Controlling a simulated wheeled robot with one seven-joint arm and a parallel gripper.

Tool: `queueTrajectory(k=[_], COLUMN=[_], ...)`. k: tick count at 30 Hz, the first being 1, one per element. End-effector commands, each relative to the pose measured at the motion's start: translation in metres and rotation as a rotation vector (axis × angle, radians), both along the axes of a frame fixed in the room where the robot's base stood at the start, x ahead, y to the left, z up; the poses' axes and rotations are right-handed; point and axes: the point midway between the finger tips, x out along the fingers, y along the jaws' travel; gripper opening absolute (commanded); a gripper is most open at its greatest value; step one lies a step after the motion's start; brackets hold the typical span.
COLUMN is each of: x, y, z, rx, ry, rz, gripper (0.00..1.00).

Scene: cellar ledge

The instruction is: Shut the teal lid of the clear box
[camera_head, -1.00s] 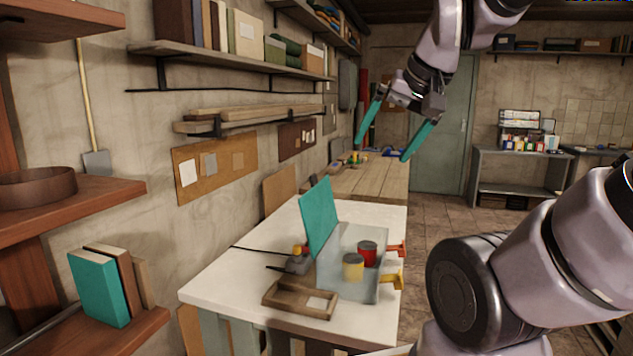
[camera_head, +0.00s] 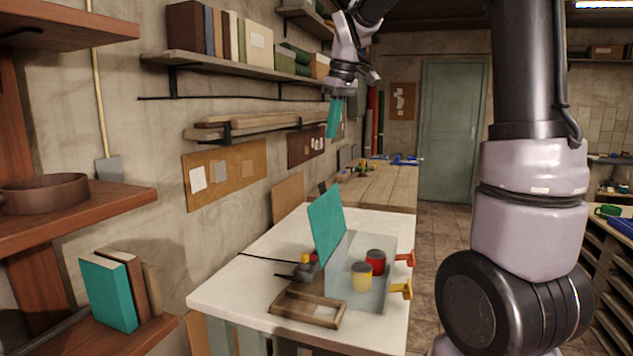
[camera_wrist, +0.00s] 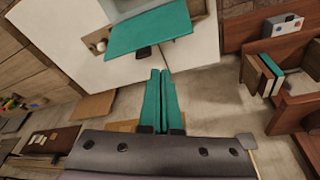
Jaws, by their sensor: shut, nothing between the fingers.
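The clear box (camera_head: 378,297) stands on the white table, with a yellow can (camera_head: 362,278) and a red can (camera_head: 376,262) in it. Its teal lid (camera_head: 326,224) stands up, open, along the box's wall-side edge. The lid also shows in the wrist view (camera_wrist: 150,34), with part of the clear box (camera_wrist: 135,8) beyond it. My gripper (camera_head: 333,133) is above and behind the lid in the head view, apart from it. Its teal fingers (camera_wrist: 161,74) are together and empty, pointing toward the lid in the wrist view.
A wooden tray (camera_head: 284,312) and a small dark tool (camera_head: 303,269) lie beside the box on the white table (camera_head: 225,292). Red (camera_head: 405,259) and yellow (camera_head: 402,289) clamps sit at the box's right side. Wall shelves (camera_head: 240,67) run along the left.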

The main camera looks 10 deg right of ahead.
Motion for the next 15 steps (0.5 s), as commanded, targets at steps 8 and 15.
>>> queueTrajectory(k=[8, 15], x=[0.088, 0.108], y=[0.038, 0.048], z=[-0.052, -0.072], rx=[-0.083, -0.1], ry=[0.098, 0.122], rz=[0.344, 0.442], gripper=[0.0, 0.0])
